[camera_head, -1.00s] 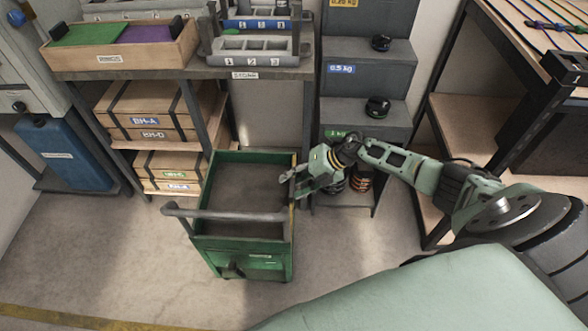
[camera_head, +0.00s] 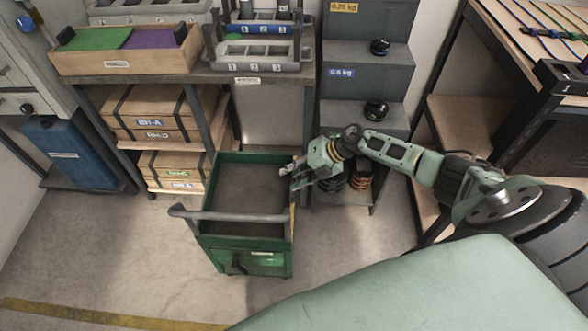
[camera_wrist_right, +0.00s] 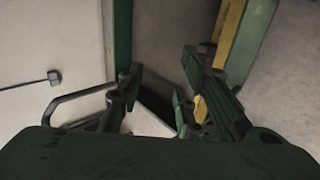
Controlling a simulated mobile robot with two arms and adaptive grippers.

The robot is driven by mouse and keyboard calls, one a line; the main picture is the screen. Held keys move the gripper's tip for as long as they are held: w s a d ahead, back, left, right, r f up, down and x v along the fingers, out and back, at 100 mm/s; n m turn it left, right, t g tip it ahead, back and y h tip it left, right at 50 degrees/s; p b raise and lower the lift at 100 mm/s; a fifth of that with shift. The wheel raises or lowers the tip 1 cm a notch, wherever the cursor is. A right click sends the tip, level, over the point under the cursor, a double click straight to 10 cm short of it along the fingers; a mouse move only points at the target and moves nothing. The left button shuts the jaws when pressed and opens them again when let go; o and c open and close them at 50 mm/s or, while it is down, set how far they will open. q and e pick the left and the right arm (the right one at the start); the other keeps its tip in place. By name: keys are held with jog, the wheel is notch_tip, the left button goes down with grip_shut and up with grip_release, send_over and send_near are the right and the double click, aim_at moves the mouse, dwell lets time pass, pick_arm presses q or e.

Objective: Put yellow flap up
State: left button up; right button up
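A green cart (camera_head: 207,195) with a grey handle stands on the floor. A thin yellow strip, seemingly the yellow flap (camera_head: 292,222), shows edge-on along its right side. In the right wrist view, a yellow strip (camera_wrist_right: 229,28) runs beside green panels, partly hidden by a finger. My right gripper (camera_head: 290,172) is at the cart's upper right rim, near the yellow strip. In the wrist view its fingers (camera_wrist_right: 160,82) stand apart, with yellow showing behind the right-hand finger. I cannot tell whether they touch the flap. My left gripper is not in view.
A shelf (camera_head: 250,75) with trays and wooden boxes (camera_head: 150,125) stands behind the cart. Grey steps (camera_head: 365,60) stand behind my right arm. A blue case (camera_head: 70,155) is at the left. The floor in front and left of the cart is clear.

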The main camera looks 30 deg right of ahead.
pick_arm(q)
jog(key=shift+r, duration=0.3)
pick_arm(e)
jog(key=shift+s+d+r, duration=0.1)
jog(key=shift+d+r, duration=0.05)
jog(key=shift+r, duration=0.05)
jog(key=v, duration=0.8)
dwell(0.6)
